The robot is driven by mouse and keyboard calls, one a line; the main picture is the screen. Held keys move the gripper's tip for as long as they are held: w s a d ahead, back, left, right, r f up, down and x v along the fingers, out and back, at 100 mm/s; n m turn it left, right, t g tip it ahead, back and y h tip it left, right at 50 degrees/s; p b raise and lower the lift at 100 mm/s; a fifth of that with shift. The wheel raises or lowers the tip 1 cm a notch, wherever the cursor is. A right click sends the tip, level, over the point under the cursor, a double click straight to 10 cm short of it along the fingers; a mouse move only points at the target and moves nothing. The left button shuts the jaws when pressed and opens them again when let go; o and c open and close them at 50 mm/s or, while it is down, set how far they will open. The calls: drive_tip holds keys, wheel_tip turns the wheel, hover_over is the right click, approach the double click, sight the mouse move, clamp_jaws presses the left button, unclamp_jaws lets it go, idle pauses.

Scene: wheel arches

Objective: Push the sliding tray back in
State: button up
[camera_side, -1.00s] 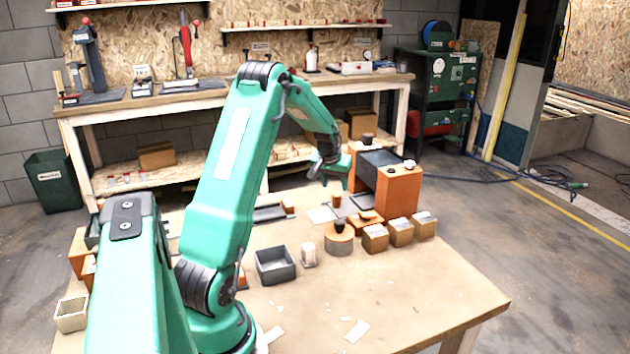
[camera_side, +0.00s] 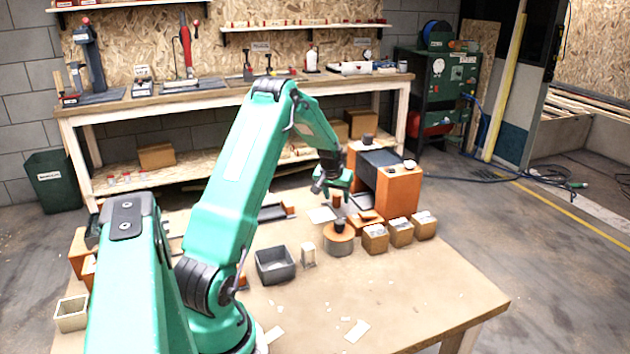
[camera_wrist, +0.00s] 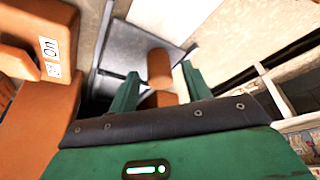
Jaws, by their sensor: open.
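A dark grey sliding tray (camera_side: 361,203) sticks out to the left from between the orange walls of a dark-topped housing (camera_side: 399,192). In the wrist view the dark tray (camera_wrist: 120,58) runs up the picture beyond my fingers. My gripper (camera_side: 335,192) is just above and left of the tray and cylinder. In the wrist view my gripper (camera_wrist: 160,84) is open, with the cylinder seen between its fingers and nothing clearly held. Contact with the tray cannot be told.
A round orange stand (camera_side: 339,244) and several small boxes (camera_side: 400,233) sit in front of the housing. A grey bin (camera_side: 275,266) and a small white block (camera_side: 308,256) stand to their left. The table's front (camera_side: 420,300) is mostly clear.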

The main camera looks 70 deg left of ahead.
sight(351, 202)
drive_tip(key=shift+x, duration=0.85)
clamp_jaws()
drive_tip(key=shift+w+r, duration=0.1)
drive_tip(key=shift+w, duration=2.2)
unclamp_jaws()
drive_tip(key=shift+d, duration=0.1)
drive_tip(key=shift+s+r, duration=0.1)
